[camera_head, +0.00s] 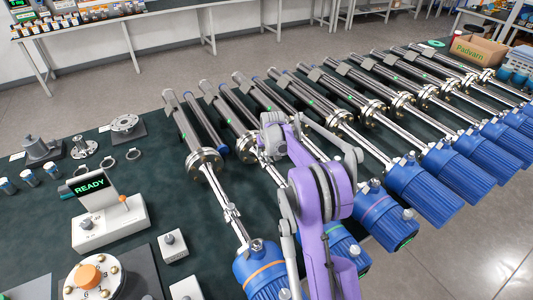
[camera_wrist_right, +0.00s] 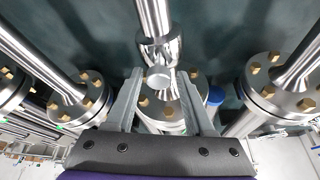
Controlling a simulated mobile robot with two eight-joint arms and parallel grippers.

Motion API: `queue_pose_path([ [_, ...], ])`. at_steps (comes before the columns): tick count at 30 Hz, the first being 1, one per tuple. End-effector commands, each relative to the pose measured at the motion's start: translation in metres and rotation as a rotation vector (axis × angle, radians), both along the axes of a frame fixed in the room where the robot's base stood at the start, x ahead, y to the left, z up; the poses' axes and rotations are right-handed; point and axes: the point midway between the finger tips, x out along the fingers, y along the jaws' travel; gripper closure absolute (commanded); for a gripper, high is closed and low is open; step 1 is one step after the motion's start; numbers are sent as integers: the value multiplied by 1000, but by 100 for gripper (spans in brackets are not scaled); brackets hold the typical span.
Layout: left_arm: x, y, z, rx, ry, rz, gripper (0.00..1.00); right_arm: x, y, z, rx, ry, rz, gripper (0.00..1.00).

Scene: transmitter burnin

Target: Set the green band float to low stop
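The green band (camera_head: 341,236) rings a blue transmitter head at the lower middle of the head view, partly behind my right arm. Its metal rod runs up to a flange and is mostly hidden there by my arm. My right gripper (camera_head: 274,135) is over this unit near its flange. In the right wrist view my gripper's two fingers (camera_wrist_right: 159,72) stand apart, one on each side of a shiny metal collar (camera_wrist_right: 159,48) on a rod. I take this collar to be the float; a bolted flange lies beyond. Finger contact is unclear. My left gripper is not in view.
An orange-band unit (camera_head: 265,271) lies to the left and a pink-band unit (camera_head: 378,207) to the right, with several more beyond. A READY display box (camera_head: 90,186) and small metal parts stand on the dark green mat at left. Neighbouring flanges crowd my right gripper.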

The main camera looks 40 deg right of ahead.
Motion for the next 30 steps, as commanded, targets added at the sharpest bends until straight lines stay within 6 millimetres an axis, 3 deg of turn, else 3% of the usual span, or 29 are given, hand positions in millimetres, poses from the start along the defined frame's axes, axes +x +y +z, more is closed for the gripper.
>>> queue_pose_path([
  [13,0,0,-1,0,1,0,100,-4,1,7,0,3,0,36],
  [24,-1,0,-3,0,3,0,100,-29,11,72,0,2,-1,36],
  [30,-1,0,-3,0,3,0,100,-37,15,95,1,2,0,36],
])
